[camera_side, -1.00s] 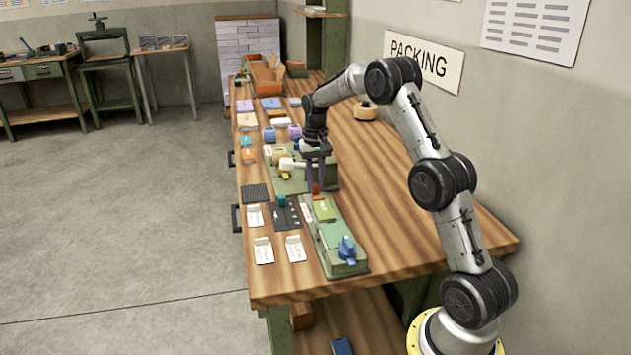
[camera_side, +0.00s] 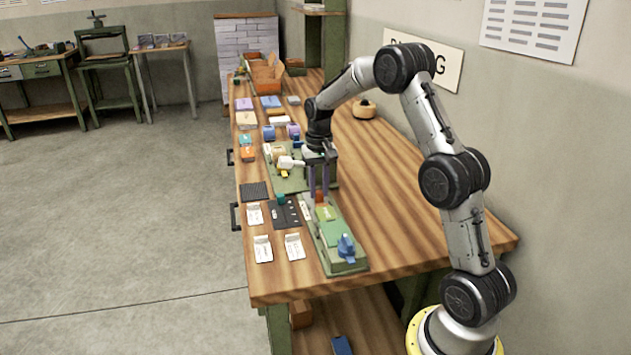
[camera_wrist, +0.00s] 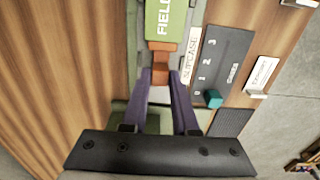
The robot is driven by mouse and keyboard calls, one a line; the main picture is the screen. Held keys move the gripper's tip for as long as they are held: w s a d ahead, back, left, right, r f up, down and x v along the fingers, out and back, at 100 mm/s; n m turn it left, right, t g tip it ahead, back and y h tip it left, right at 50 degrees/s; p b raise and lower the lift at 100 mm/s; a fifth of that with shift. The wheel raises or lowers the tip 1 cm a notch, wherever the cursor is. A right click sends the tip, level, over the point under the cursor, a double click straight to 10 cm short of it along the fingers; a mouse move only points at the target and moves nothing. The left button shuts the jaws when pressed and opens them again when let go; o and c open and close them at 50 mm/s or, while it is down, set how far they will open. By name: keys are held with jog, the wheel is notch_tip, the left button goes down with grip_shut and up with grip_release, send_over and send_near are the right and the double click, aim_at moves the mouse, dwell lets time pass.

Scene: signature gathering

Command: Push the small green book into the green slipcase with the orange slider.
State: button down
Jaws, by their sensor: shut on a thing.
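The orange slider (camera_wrist: 161,59) sits between the purple fingertips of my gripper (camera_wrist: 161,74) in the wrist view. My gripper (camera_side: 319,194) is shut on this slider (camera_side: 319,198), low over the long green fixture (camera_side: 335,238). The light green book (camera_wrist: 163,22), with the letters "FIELD", lies directly ahead of the slider and looks in touch with it. The book (camera_side: 327,213) is also on the fixture in the side view. I cannot tell the green slipcase apart from the book and fixture; a "SLIPCASE" label (camera_wrist: 191,52) stands beside the book.
A dark numbered plate (camera_wrist: 228,52) with a teal marker (camera_wrist: 213,98) lies beside the fixture. A blue part (camera_side: 346,247) stands at the fixture's near end. White cards (camera_side: 263,250) lie to the left. The wooden tabletop (camera_side: 390,215) is clear to the right.

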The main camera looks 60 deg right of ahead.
aim_at(327, 214)
jog(key=s+a, duration=0.5)
jog(key=shift+s+a+r, duration=0.1)
jog(key=shift+s+a, duration=0.1)
jog(key=shift+a, duration=0.05)
jog(key=c, duration=0.7)
grip_release()
jog(key=shift+r, duration=0.5)
notch_tip(327, 214, up, 13)
jog(key=shift+f, duration=0.1)
